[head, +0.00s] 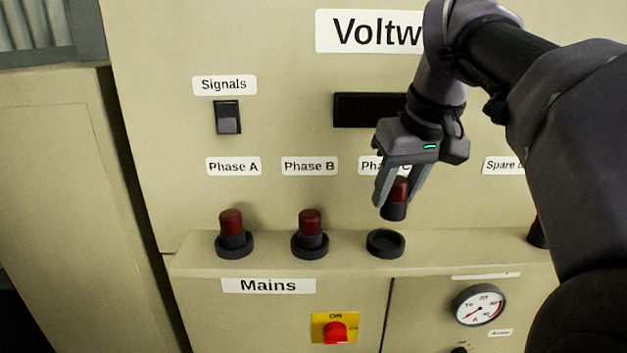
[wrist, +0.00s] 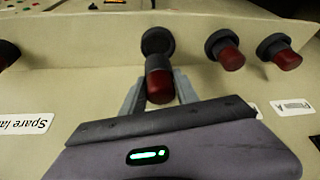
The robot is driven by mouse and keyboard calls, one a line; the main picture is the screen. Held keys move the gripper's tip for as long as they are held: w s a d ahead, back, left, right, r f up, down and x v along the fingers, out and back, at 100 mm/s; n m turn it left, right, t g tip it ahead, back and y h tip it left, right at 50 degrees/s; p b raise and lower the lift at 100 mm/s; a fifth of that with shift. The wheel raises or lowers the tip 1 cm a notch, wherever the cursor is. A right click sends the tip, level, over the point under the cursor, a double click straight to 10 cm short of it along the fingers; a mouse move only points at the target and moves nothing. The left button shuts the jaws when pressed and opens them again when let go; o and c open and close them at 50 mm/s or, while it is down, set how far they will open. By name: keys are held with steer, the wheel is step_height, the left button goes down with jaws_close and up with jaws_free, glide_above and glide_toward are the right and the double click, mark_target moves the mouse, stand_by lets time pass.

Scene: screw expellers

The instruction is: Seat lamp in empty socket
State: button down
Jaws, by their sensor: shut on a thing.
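My gripper (head: 397,197) is shut on a lamp with a red cap and dark base (head: 399,190). It holds the lamp upright, a little above the empty socket. The empty socket (head: 385,243) is a dark round ring on the ledge, under the partly covered Phase C label. In the wrist view the held lamp (wrist: 159,82) sits between the fingers, with the socket (wrist: 157,41) just beyond it. The lamp and socket look apart in the head view. Seated red lamps stand under Phase A (head: 232,232) and Phase B (head: 310,233).
A dark lamp part (head: 538,235) shows at the right, mostly behind my arm, below the Spare label (head: 503,166). A signals switch (head: 227,117) and dark display (head: 365,109) are on the panel. A red mains switch (head: 335,331) and gauge (head: 479,306) sit below the ledge.

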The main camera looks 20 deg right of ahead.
mark_target(389, 216)
steer(key=shift+s+d+f+b, duration=0.1)
steer(key=shift+d+f+b, duration=0.15)
steer(key=shift+f, duration=0.2)
steer(key=shift+d+f+b, duration=0.15)
steer(key=shift+f+b, duration=0.1)
steer(key=shift+f, duration=0.15)
steer(key=f+b, duration=0.1)
steer(key=a+f+b, duration=0.2)
steer(key=shift+w+f, duration=0.1)
steer(key=shift+w, duration=0.2)
steer(key=shift+d+f, duration=0.1)
steer(key=shift+s+d, duration=0.25)
steer(key=shift+d, duration=0.2)
steer(key=shift+w+a, duration=0.2)
steer(key=shift+a, duration=0.1)
steer(key=shift+s+d+r, duration=0.15)
steer(key=shift+d+r, duration=0.05)
steer(key=shift+d, duration=0.1)
steer(key=shift+a, duration=0.1)
steer(key=shift+a, duration=0.15)
steer(key=shift+f+b, duration=0.35)
steer(key=shift+f, duration=0.4)
